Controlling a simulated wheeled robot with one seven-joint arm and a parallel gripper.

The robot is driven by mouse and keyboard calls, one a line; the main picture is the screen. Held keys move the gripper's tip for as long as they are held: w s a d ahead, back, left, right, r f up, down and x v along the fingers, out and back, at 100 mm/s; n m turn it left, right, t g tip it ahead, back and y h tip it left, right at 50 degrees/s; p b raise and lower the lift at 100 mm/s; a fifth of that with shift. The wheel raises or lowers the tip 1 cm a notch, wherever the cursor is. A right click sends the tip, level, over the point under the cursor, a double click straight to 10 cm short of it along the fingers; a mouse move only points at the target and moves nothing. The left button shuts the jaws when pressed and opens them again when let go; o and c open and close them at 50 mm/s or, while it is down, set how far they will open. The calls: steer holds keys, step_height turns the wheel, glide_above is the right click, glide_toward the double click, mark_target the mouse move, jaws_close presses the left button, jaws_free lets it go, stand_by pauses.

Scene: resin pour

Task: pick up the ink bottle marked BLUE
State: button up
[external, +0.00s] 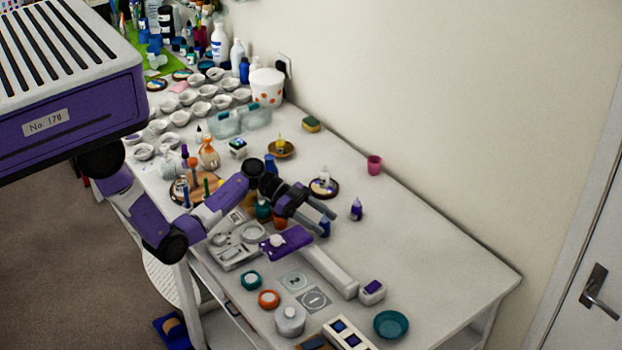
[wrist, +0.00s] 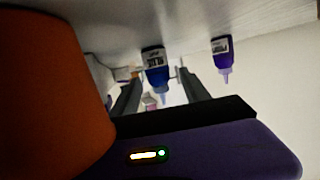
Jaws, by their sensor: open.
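The ink bottle marked BLUE (wrist: 154,58) is a small blue bottle with a white label and a pointed tip. It appears upside down in the wrist view, between the two fingers of my gripper (wrist: 158,75). In the external view the blue bottle (external: 325,228) shows only partly, at the fingertips of my gripper (external: 324,218), above the white table (external: 430,260). The jaws are open, with a finger on either side of the bottle. I cannot tell whether either finger touches it.
A purple ink bottle (wrist: 222,55) stands close by, also seen externally (external: 356,211). A large orange shape (wrist: 45,90) fills the wrist view's left. A round board with a white bottle (external: 323,187) and a pink cup (external: 374,165) stand behind. The table's right is clear.

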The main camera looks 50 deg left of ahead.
steer(key=shift+w+d+f, duration=0.15)
steer(key=shift+w+d, duration=0.05)
steer(key=shift+d, duration=0.3)
jaws_close()
